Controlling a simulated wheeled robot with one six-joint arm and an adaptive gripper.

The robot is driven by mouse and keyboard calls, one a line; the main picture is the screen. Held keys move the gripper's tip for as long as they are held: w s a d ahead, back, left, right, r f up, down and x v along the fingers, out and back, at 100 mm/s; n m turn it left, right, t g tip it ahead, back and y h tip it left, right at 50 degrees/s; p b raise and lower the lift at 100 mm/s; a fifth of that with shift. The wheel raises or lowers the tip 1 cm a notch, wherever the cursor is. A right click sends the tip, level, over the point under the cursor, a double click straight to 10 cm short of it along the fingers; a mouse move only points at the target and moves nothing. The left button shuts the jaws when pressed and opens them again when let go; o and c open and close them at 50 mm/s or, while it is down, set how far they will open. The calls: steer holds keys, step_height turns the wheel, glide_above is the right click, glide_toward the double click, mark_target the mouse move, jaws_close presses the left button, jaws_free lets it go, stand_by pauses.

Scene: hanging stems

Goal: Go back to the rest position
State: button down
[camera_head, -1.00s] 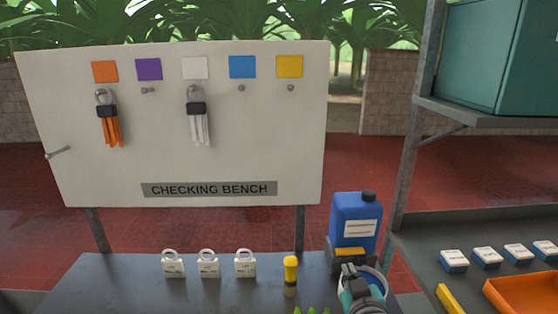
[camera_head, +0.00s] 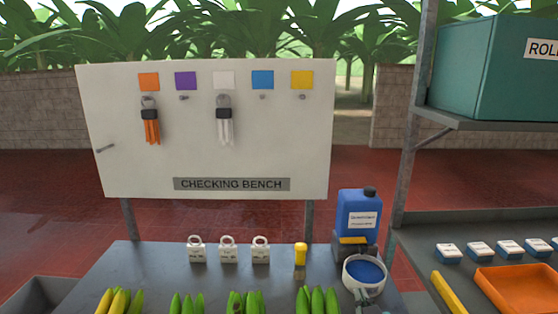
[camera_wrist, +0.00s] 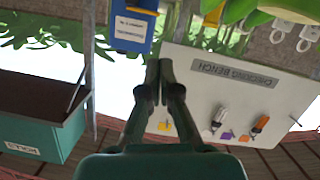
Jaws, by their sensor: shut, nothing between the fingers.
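My gripper (camera_wrist: 159,75) shows in the wrist view with its two fingers together and nothing between them. It appears in front of the board and jug, which look upside down there. In the head view little of my arm shows, at the bottom edge near the white bucket. The white board (camera_head: 205,150) has an orange tag bundle (camera_head: 151,130) and a white tag bundle (camera_head: 225,130) hanging from pegs under the orange and white squares. The pegs under the purple, blue and yellow squares are bare.
The bench (camera_head: 150,262) holds three white padlocks, a yellow-topped item (camera_head: 300,256), a blue jug (camera_head: 358,218), a bucket (camera_head: 364,272) and green and yellow bananas (camera_head: 120,301). At the right, a shelf carries a teal box (camera_head: 490,70), small boxes and an orange tray (camera_head: 518,289).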

steer(key=s+f, duration=0.2)
steer(key=f, duration=0.1)
steer(key=s+f, duration=0.6)
steer(key=shift+d+f, duration=0.1)
steer(key=shift+f, duration=0.1)
steer(key=s+f+y, duration=0.1)
steer(key=s+f, duration=0.6)
steer(key=s, duration=0.5)
steer(key=s+r+m, duration=0.1)
steer(key=s+m, duration=0.1)
steer(key=s, duration=2.2)
steer(key=shift+d, duration=0.3)
